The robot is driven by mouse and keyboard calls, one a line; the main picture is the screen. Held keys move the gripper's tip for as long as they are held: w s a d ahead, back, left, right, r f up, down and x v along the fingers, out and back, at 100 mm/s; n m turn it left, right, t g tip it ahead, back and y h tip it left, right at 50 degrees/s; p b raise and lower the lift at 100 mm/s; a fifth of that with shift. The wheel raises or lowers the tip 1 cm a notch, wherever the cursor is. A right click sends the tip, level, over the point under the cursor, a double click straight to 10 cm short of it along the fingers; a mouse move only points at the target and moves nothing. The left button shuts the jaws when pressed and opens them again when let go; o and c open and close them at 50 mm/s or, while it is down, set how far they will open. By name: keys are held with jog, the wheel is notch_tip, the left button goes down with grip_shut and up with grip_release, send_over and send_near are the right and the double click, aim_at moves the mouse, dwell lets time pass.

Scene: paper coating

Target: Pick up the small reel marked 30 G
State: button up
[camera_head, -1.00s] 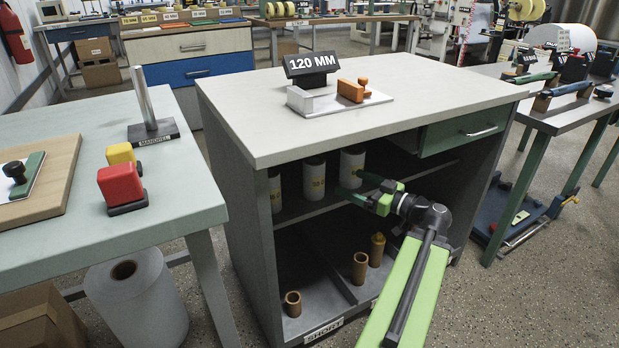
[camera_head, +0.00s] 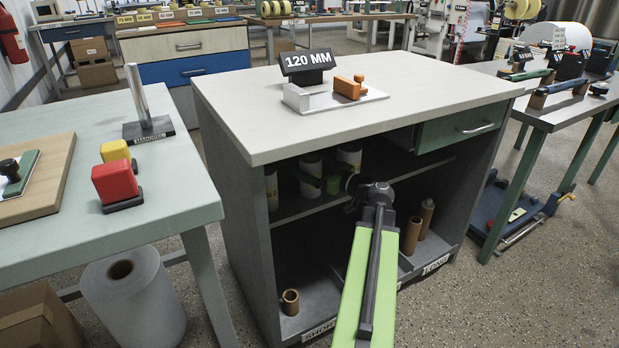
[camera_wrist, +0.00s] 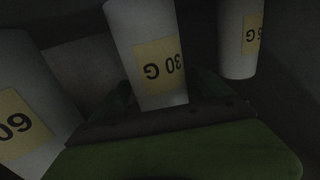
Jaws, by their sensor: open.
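The small reel marked 30 G (camera_wrist: 150,45) is a white cylinder with a yellow label, in the middle of the wrist view. In the head view it is the middle white reel (camera_head: 311,170) on the cabinet's upper shelf, partly hidden by my gripper (camera_head: 322,184). My gripper is open and inside the shelf space. In the wrist view its dark fingers reach up around the lower end of the 30 G reel; contact is too dark to tell.
Another white reel (camera_wrist: 22,125) stands at the left in the wrist view, and one more (camera_wrist: 238,40) at the right. The cabinet top (camera_head: 240,105) hangs over the shelf. Brown cores (camera_head: 290,301) stand in the lower compartments.

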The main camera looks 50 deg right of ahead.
jog(key=c, duration=1.7)
jog(key=shift+o, duration=0.2)
jog(key=shift+r, duration=0.1)
notch_tip(320, 180, up, 10)
jog(key=p, duration=1)
